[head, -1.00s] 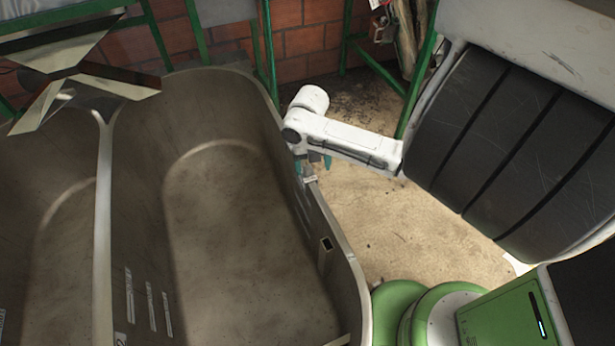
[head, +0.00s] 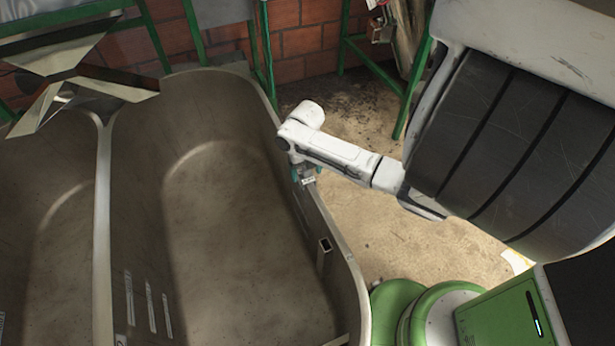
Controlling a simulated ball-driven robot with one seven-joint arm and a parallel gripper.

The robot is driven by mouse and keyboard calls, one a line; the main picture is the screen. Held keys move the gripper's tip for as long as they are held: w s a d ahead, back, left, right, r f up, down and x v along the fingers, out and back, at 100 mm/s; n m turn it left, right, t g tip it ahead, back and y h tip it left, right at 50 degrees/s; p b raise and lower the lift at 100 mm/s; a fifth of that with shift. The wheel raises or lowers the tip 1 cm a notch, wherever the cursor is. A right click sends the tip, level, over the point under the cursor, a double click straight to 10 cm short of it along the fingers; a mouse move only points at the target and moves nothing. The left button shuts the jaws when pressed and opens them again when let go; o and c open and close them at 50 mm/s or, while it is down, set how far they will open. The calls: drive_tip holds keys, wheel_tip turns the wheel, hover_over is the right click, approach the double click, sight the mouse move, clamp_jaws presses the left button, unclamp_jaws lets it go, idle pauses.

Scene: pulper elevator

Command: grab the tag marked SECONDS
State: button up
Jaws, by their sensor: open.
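A small pale tag (head: 308,181) sits at the right rim of the nearer trough. Its lettering is too small to read, so I cannot tell whether it says SECONDS. My gripper (head: 306,172), with teal fingers, points down from the white arm directly over the tag. One finger shows on each side of the tag, and the jaws are open. They look very close to the tag, but I cannot tell whether they touch it. The gripper's upper part is partly hidden by my arm.
The deep brown trough (head: 215,215) fills the left and middle, with a divider (head: 104,230) beside a second trough (head: 45,235). Green frames (head: 262,55) stand behind.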

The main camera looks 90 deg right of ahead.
drive_tip(key=shift+f, duration=1.25)
drive_tip(key=shift+c, duration=0.2)
drive_tip(key=c, duration=1)
drive_tip(key=shift+r, duration=0.1)
